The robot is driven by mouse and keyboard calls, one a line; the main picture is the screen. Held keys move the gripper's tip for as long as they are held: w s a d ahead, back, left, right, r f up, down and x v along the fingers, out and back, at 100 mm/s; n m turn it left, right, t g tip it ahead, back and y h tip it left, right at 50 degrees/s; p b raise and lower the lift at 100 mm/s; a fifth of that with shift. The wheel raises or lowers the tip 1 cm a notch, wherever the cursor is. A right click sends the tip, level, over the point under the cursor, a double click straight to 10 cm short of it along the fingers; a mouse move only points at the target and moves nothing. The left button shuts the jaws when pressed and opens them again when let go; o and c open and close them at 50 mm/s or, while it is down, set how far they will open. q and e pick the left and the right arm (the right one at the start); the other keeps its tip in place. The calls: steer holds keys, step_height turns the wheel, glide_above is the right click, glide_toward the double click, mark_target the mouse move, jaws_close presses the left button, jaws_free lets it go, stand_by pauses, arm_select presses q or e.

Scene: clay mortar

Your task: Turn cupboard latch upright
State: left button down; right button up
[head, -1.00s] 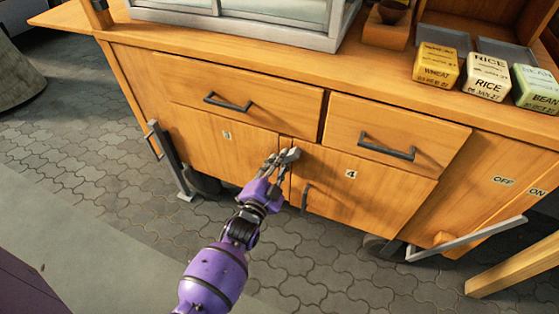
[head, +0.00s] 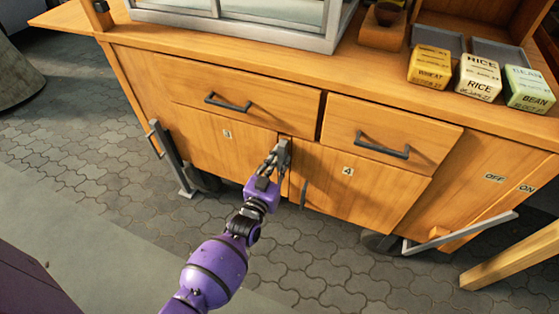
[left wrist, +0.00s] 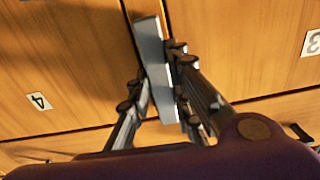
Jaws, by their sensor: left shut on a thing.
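The cupboard latch (head: 284,150) is a short grey metal bar at the gap between the doors numbered 3 and 4. In the head view it stands close to upright, partly hidden by my fingers. In the left wrist view the latch (left wrist: 150,45) runs nearly along the door gap, with a slight tilt. My left gripper (head: 275,162) is shut on the latch. The left wrist view shows its fingers (left wrist: 161,82) on both sides of the bar. My right gripper is not in view.
Drawers with dark handles sit above the doors, the left handle (head: 228,103) and the right handle (head: 382,146). A door handle (head: 304,193) is just right of my gripper. Wheat, rice (head: 478,77) and bean boxes stand on the counter. Paved floor (head: 320,265) is open in front.

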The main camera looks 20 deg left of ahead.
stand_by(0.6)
arm_select(q)
steer(key=c, duration=1.6)
jaws_free()
steer(key=shift+s, duration=0.15)
steer(key=shift+s, duration=0.35)
steer(key=s, duration=1.1)
steer(key=shift+a, duration=0.2)
